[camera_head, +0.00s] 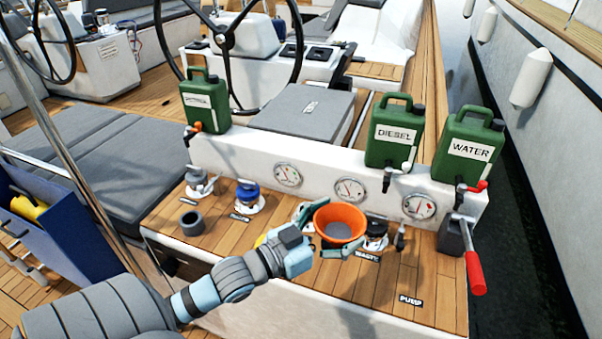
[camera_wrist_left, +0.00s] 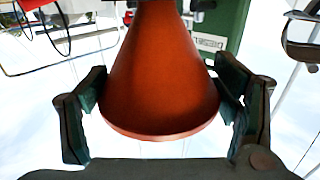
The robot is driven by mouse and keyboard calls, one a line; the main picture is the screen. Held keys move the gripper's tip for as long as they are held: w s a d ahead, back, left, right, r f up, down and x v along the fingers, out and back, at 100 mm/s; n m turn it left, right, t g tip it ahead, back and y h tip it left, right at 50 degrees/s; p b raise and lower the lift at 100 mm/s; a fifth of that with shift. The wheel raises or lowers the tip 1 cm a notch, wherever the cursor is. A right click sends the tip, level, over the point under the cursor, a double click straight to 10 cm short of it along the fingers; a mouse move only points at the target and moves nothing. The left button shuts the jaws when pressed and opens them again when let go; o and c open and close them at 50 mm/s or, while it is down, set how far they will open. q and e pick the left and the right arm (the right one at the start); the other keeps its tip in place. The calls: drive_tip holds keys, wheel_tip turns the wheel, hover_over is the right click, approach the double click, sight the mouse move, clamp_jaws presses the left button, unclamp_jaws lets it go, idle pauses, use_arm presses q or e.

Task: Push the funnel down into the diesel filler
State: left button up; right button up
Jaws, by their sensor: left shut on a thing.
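The orange funnel (camera_head: 340,222) is in the grasp of my left gripper (camera_head: 322,228), wide mouth up, above the teak deck. In the left wrist view the funnel (camera_wrist_left: 160,85) fills the middle, with its wide rim toward my gripper (camera_wrist_left: 161,85) and a finger on each side. Its spout is hidden in the head view. A filler fitting (camera_head: 299,209) shows partly behind the gripper and funnel; I cannot read its label, nor tell whether the spout is in a filler. My right gripper is not in view.
A blue-capped filler (camera_head: 247,193) and a grey fitting (camera_head: 200,182) stand left of the funnel. A black fitting (camera_head: 376,231) stands close on its right. Green cans, including the diesel can (camera_head: 393,137), stand on the ledge behind. A red-handled lever (camera_head: 474,270) is at the right.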

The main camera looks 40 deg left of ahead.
use_arm(q)
drive_tip(key=w+a+f+n+y+b, duration=0.25)
drive_tip(key=w+a+y, duration=0.25)
drive_tip(key=w+a, duration=0.3)
drive_tip(key=w+a+f+n+y+b, duration=0.1)
drive_tip(key=w+a+f+n+y, duration=0.4)
drive_tip(key=a, duration=0.5)
drive_tip(key=shift+m+y, duration=0.25)
drive_tip(key=shift+y, duration=0.15)
drive_tip(key=f+b, duration=0.2)
drive_tip(key=b, duration=0.1)
drive_tip(key=f+b, duration=0.1)
drive_tip(key=f, duration=0.1)
drive_tip(key=shift+w+a+b, duration=0.25)
drive_tip(key=shift+b, duration=0.1)
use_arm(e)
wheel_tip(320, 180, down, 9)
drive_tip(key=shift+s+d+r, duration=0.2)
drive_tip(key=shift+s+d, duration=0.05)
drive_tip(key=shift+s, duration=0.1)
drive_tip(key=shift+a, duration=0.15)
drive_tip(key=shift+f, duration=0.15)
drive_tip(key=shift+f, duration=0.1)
use_arm(q)
drive_tip(key=shift+f+b, duration=0.6)
drive_tip(key=shift+b, duration=0.3)
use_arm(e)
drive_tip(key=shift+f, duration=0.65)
